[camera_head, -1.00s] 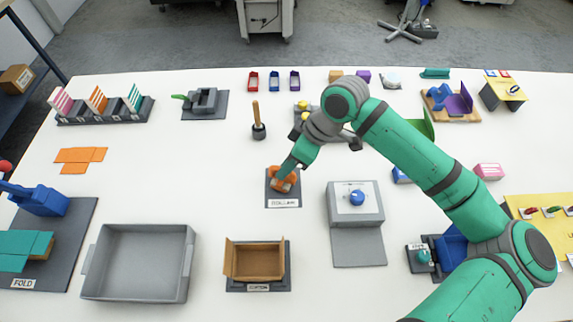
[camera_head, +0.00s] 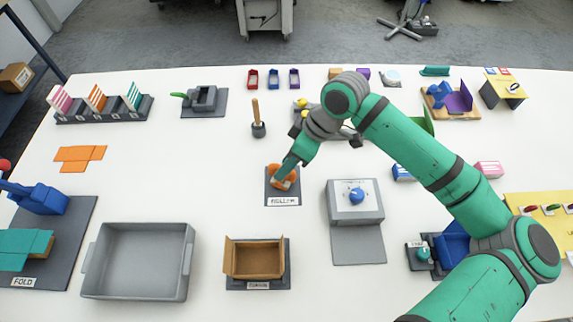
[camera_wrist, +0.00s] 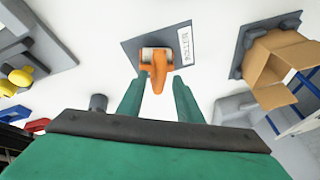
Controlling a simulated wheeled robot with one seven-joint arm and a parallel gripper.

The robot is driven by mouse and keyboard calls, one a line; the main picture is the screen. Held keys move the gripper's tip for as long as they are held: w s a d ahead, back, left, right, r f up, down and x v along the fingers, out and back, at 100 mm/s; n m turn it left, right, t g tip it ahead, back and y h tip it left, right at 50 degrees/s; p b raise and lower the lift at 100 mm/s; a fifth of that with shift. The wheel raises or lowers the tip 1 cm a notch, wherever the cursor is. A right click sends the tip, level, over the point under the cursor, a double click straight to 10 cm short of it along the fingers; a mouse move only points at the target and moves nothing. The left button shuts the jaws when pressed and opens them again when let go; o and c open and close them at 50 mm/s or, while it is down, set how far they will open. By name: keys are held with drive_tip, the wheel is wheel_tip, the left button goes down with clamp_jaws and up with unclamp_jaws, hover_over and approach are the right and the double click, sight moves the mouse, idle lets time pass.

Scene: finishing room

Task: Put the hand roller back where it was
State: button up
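The hand roller (camera_head: 275,182) has an orange body and a pale cylinder. It rests on a dark grey pad (camera_head: 270,195) with a white label that seems to read ROLLER. In the wrist view the roller (camera_wrist: 154,66) lies on the pad (camera_wrist: 133,47), its narrow orange end pointing toward my gripper. My gripper (camera_wrist: 158,92) has its two green fingers apart, one on each side of that end, with white table showing between them and the roller. In the head view my gripper (camera_head: 285,172) is right at the roller and hides part of it.
An open brown carton (camera_head: 257,262) on a dark base stands in front of the pad. A grey tray (camera_head: 138,262) is at front left, and a grey device with a blue knob (camera_head: 356,198) at right. A wooden-handled tool (camera_head: 256,115) stands upright behind. Table left of the pad is clear.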

drive_tip(key=v, duration=1.2)
drive_tip(key=shift+s, duration=0.1)
